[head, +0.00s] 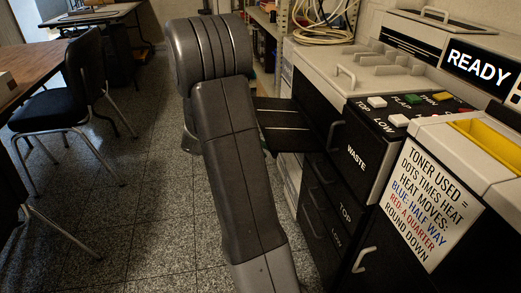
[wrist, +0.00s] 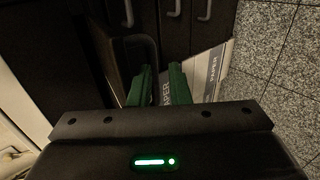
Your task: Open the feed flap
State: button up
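A black panel (head: 284,125) with pale lines across it sticks out from the machine's far left side in the head view. It may be the feed flap; no label shows on it. A green button (head: 412,98) sits by the word FLAP on the machine's top panel.
The black machine has WASTE (head: 358,157), TOP and LOW drawers with handles. A READY display (head: 479,67) and a toner sign (head: 431,204) are at right. Pale packs marked PAPER (wrist: 204,76) stand by the machine. A chair (head: 75,95) and table are at left; floor between is clear.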

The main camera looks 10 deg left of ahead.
jog(key=shift+d, duration=0.1)
jog(key=s+a+p, duration=0.1)
jog(key=s+a, duration=0.1)
jog(key=a, duration=0.5)
jog(key=s+a+p, duration=0.1)
jog(key=s+a, duration=0.2)
jog(key=a, duration=0.5)
jog(key=shift+s+f, duration=0.2)
jog(key=shift+f, duration=0.05)
dwell(0.7)
jog(key=shift+p, duration=0.3)
jog(key=p+v, duration=0.4)
jog(key=v, duration=0.9)
jog(key=shift+s+a+r+p, duration=0.15)
jog(key=shift+a+r+p, duration=0.1)
jog(key=shift+r+p, duration=0.05)
